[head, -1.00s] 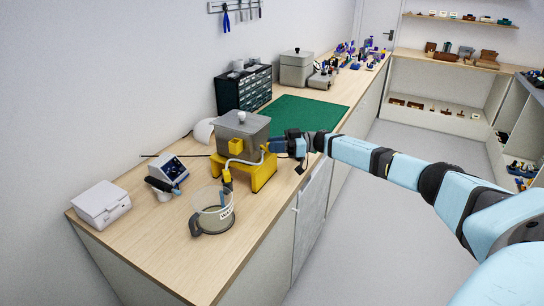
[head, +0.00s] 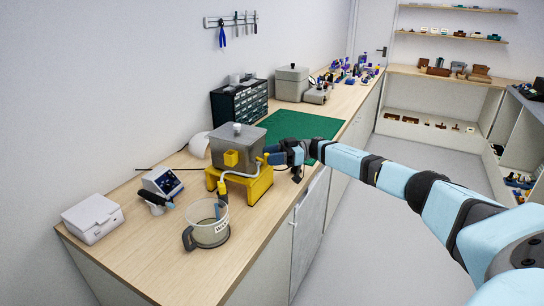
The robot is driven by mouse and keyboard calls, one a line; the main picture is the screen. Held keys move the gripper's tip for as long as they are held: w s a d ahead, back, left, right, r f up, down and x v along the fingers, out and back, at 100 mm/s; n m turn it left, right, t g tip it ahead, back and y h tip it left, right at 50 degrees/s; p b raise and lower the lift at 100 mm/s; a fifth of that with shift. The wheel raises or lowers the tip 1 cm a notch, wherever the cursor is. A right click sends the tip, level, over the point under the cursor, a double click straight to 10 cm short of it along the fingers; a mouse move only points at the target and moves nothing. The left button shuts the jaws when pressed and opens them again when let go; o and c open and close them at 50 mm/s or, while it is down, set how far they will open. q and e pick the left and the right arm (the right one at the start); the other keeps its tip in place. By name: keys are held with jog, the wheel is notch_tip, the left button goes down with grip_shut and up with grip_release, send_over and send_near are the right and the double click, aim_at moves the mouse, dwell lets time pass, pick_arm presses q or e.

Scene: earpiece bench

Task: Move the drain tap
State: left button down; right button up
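A grey metal tank (head: 238,144) with a pale knob on its lid stands on a yellow stand (head: 255,187). A yellow block (head: 231,158) is on its front. My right gripper (head: 271,155) is at the tank's right side, by the pipe's upper end. Its fingertips are too small to tell open from shut. My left gripper is not in view.
A white box (head: 93,217) and a small device with a screen (head: 162,182) stand at the bench's left. A green mat (head: 300,128) lies behind the tank, with a dark drawer cabinet (head: 239,104) beside it. The bench's front edge runs beneath my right arm.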

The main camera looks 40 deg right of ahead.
jog(key=shift+d, duration=0.1)
jog(key=b+v, duration=0.3)
jog(key=v, duration=1)
jog(key=shift+d, duration=0.3)
jog(key=shift+s, duration=0.1)
